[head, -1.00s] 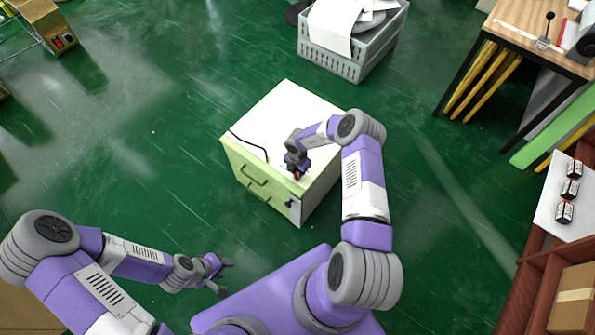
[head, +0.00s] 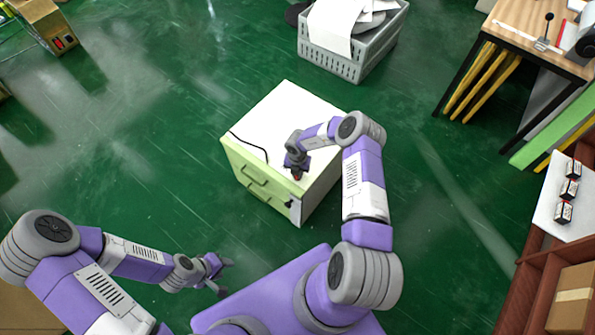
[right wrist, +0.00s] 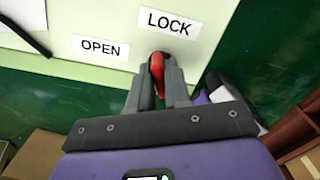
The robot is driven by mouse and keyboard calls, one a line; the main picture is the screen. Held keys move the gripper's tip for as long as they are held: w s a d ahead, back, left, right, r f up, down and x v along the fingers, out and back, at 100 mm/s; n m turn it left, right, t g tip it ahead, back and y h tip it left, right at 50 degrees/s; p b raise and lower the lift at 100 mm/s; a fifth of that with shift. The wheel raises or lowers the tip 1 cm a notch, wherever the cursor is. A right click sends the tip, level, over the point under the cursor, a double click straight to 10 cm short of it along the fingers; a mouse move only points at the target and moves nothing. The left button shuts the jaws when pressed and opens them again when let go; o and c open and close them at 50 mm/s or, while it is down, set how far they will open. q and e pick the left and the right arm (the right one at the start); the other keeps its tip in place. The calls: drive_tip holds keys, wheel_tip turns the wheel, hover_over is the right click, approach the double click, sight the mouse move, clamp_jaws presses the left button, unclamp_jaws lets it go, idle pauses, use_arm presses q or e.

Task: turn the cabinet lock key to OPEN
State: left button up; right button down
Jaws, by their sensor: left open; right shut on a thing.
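The cabinet (head: 288,118) is a pale box with a light top and a yellow-green drawer front, standing on the floor ahead of me. In the right wrist view, its panel has an OPEN label (right wrist: 101,48) at left and a LOCK label (right wrist: 167,23) at right. A red key (right wrist: 157,70) sits just below the LOCK label. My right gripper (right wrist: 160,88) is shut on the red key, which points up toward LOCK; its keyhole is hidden. In the head view, the right gripper (head: 297,172) is at the cabinet's front top edge. My left gripper (head: 224,277) is open and empty, away from the cabinet.
A black cable (head: 250,146) lies on the cabinet top. A grey crate (head: 345,66) with papers stands behind it. The green floor around the cabinet is clear.

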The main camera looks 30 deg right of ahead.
drive_tip(key=n, duration=1.3)
drive_tip(key=shift+s, duration=0.1)
idle(0.6)
drive_tip(key=c, duration=1.2)
unclamp_jaws()
drive_tip(key=shift+o, duration=0.2)
wheel_tip(320, 180, up, 8)
drive_tip(key=p, duration=0.2)
drive_tip(key=shift+f+p, duration=0.2)
drive_tip(key=shift+p, duration=0.15)
